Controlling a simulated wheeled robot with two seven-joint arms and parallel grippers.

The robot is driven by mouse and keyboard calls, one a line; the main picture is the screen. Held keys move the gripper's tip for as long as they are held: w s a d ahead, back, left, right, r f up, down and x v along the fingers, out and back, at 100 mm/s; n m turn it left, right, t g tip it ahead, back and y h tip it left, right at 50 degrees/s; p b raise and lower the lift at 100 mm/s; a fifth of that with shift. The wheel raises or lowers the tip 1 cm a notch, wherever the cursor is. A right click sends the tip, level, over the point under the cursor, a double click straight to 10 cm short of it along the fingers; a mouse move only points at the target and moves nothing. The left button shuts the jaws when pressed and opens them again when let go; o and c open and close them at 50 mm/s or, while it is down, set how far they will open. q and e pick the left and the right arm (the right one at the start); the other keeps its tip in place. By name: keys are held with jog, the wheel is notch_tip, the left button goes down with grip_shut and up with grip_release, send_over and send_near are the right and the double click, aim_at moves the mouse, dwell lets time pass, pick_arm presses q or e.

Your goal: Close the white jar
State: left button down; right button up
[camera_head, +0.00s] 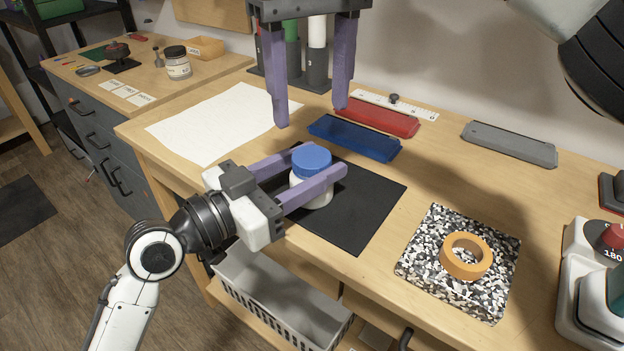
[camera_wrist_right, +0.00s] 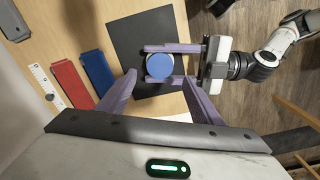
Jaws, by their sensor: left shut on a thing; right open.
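The white jar (camera_head: 311,188) stands upright on a black mat (camera_head: 372,202), with a blue lid (camera_head: 311,159) on its top. I cannot tell whether the lid is fully tightened. My left gripper (camera_head: 326,184) is shut on the jar, with one purple finger on each side of its body. My right gripper (camera_head: 311,116) is open and empty, above and behind the jar, with its fingers pointing down. In the right wrist view the blue lid (camera_wrist_right: 160,67) shows from above, ahead of the open right fingers (camera_wrist_right: 161,92).
Blue (camera_head: 355,137), red (camera_head: 377,117) and grey (camera_head: 509,143) trays lie behind the mat. An orange tape ring (camera_head: 466,256) sits on a speckled pad (camera_head: 423,264) at the right. White paper (camera_head: 212,123) lies at the left. A grey basket (camera_head: 283,292) is below the table edge.

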aim_at(312, 156)
notch_tip(312, 156, down, 8)
dwell(0.5)
jog(key=c, duration=1.1)
jog(key=shift+m, duration=1.7)
jog(key=o, duration=1.2)
jog(key=shift+c, duration=0.2)
jog(key=shift+r, duration=0.15)
